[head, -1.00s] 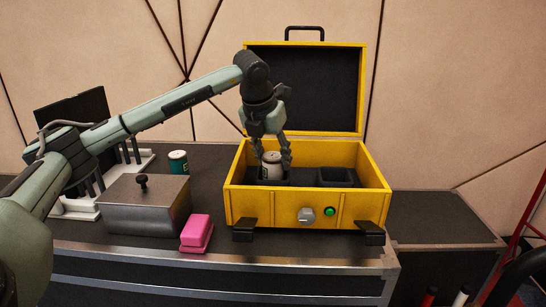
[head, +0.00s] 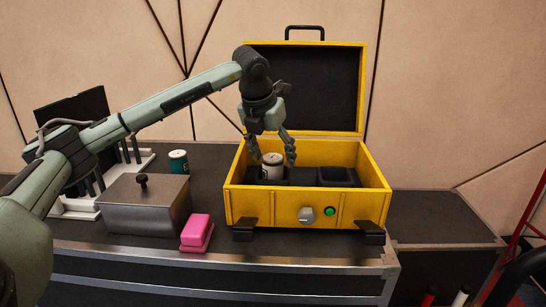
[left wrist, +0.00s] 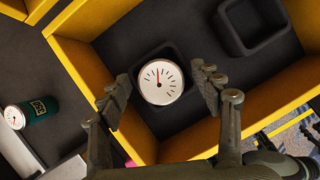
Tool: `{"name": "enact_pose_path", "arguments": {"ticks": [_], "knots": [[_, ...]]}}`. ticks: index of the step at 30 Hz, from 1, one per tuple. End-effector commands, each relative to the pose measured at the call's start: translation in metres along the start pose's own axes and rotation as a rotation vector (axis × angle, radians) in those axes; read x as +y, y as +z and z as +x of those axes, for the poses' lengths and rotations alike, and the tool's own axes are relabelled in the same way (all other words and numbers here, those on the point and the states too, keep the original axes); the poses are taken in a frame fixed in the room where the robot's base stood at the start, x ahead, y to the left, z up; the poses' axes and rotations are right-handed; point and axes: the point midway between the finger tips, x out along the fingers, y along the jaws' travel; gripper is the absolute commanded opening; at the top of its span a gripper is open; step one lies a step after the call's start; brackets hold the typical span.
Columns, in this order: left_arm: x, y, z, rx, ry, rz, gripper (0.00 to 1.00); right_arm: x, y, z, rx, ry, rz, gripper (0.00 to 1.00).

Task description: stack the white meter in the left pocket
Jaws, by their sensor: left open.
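The white meter (head: 272,165) is a round, can-like thing with a white dial face and a red needle. It sits upright in the left pocket (head: 286,181) of the open yellow case (head: 245,208). The left wrist view shows its dial (left wrist: 161,82) face up inside the dark square pocket (left wrist: 183,54). My left gripper (head: 274,162) is open, its fingers apart on either side of the meter. In the left wrist view the fingers (left wrist: 163,91) show gaps to the dial. The right pocket (head: 336,177) is empty. My right gripper is out of view.
A green can-like meter (head: 178,162) stands left of the case. A grey metal box with a black knob (head: 146,206) and pink blocks (head: 196,232) lie in front of it. The case's raised lid (head: 305,88) stands behind. The dark top to the right (head: 440,216) is clear.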

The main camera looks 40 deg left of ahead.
Motion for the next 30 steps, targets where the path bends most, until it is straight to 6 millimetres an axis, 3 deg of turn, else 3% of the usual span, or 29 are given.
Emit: {"name": "enact_pose_path", "arguments": {"ticks": [9, 15, 21, 30], "knots": [[-0.001, 0.001, -0.071, -0.006, -0.002, 0.002, 0.65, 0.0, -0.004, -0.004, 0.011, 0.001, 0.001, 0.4], [-0.001, 0.001, -0.103, -0.005, -0.002, 0.001, 0.65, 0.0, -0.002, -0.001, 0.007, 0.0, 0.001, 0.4], [0.0, 0.0, -0.113, -0.003, -0.001, 0.0, 0.65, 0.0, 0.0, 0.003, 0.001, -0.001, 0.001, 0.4], [0.0, 0.0, -0.113, -0.003, -0.001, 0.001, 0.65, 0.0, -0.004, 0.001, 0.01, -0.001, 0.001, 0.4]]}}
